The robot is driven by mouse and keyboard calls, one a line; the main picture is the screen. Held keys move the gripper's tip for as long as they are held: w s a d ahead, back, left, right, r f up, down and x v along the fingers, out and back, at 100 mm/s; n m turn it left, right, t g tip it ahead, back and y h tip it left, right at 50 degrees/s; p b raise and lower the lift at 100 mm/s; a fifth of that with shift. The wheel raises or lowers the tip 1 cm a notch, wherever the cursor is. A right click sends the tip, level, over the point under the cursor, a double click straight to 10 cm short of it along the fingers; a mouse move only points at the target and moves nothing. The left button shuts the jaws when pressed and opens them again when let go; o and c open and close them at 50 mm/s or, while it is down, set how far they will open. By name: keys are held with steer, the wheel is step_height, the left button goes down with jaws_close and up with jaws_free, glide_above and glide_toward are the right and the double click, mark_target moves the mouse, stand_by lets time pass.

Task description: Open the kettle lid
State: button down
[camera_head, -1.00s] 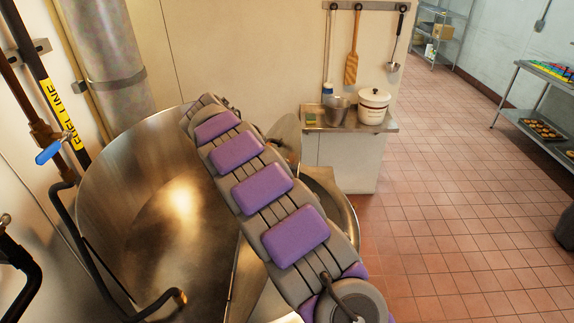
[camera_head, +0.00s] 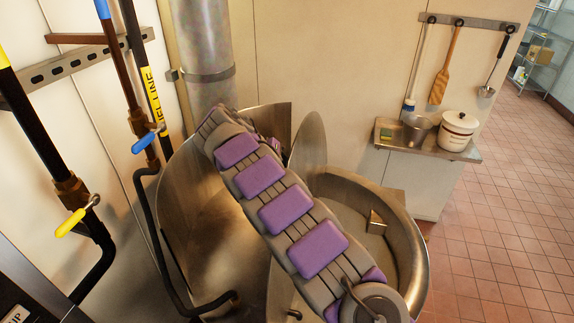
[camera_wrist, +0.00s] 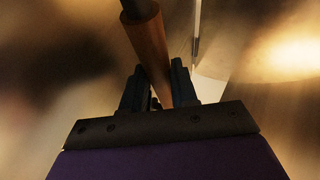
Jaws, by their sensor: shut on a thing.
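The metal kettle (camera_head: 408,245) stands right of my arm in the head view, with its round rim and part of its inside showing. The lid (camera_head: 309,143) stands steeply raised above the kettle, partly behind my arm. In the wrist view a brown, rod-like handle (camera_wrist: 149,45) runs between the two dark fingers. My gripper (camera_wrist: 157,88) is shut on this handle. In the head view my arm hides the fingers and the handle.
A large curved metal surface (camera_head: 205,225) lies left of my arm. Pipes with a blue valve lever (camera_head: 145,143) and a yellow one (camera_head: 70,223) are along the left wall. A shelf (camera_head: 466,154) holds a white pot (camera_head: 457,132). Open tiled floor (camera_head: 500,240) lies at right.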

steer(key=shift+s+a+f, duration=0.1)
steer(key=shift+a+f, duration=0.15)
steer(key=shift+f, duration=0.55)
steer(key=c, duration=1.2)
jaws_free()
steer(key=shift+d, duration=0.15)
steer(key=shift+c, duration=0.2)
steer(key=o, duration=0.3)
steer(key=shift+w+d, duration=0.25)
steer(key=shift+w, duration=0.3)
steer(key=shift+o, duration=0.3)
steer(key=shift+s+r, duration=0.1)
steer(key=shift+r, duration=0.05)
steer(key=shift+s+a+r, duration=0.15)
steer(key=shift+r, duration=0.05)
steer(key=p+v, duration=1)
steer(key=v, duration=0.7)
steer(key=shift+a+p, duration=0.25)
steer(key=shift+p, duration=0.1)
